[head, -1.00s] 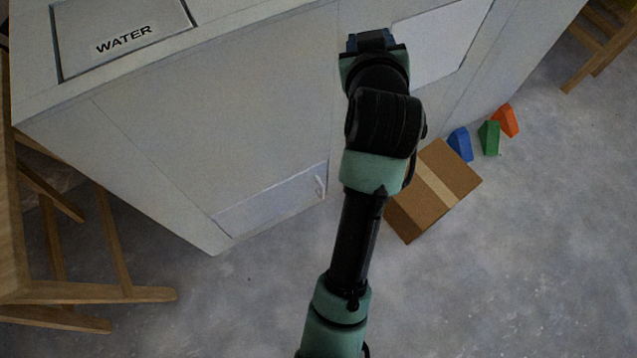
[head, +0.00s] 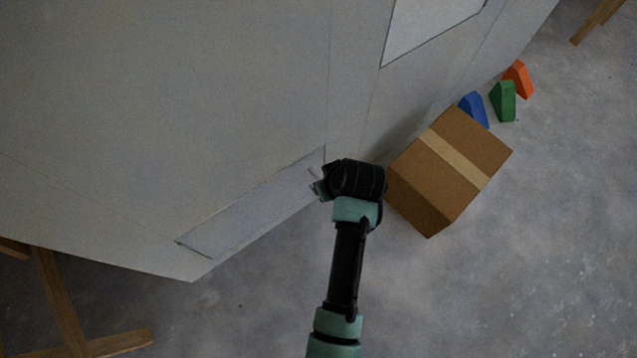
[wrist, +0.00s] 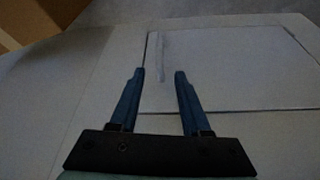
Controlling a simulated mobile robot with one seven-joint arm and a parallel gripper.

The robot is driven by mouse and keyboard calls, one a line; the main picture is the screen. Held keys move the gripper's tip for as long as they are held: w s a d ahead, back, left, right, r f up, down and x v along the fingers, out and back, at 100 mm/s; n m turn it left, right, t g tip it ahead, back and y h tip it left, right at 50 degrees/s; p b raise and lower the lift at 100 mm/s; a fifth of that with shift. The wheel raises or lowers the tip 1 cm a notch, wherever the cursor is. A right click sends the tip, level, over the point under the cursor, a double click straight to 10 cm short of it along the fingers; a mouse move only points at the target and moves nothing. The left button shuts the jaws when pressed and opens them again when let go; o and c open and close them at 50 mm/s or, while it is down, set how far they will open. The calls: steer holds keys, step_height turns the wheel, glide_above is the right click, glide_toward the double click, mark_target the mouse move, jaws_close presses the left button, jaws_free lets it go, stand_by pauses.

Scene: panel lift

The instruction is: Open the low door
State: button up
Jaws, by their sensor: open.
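The low door (head: 255,207) is a pale panel at the bottom of the large grey cabinet front. It looks closed, flush with the front. Its handle (head: 314,180) is at the door's right end in the head view, partly hidden by my wrist. In the wrist view, the door (wrist: 230,75) fills the right side, and the handle is a thin pale bar (wrist: 160,57) near the door's left edge. My gripper (wrist: 156,72) is open, its two blue fingers pointing at the door. The handle appears between the fingertips in the picture; I cannot tell the depth gap. Nothing is held.
A taped cardboard box (head: 445,170) stands on the floor just right of my wrist. Blue (head: 474,108), green (head: 503,101) and orange (head: 519,79) blocks lie behind it. A wooden leg frame (head: 75,310) is at lower left. The floor before the door is clear.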

steer(key=b+x, duration=0.7)
steer(key=x, duration=0.4)
steer(key=shift+w+f+b, duration=0.1)
steer(key=shift+w+b, duration=0.05)
steer(key=shift+b, duration=0.2)
jaws_close()
stand_by(0.9)
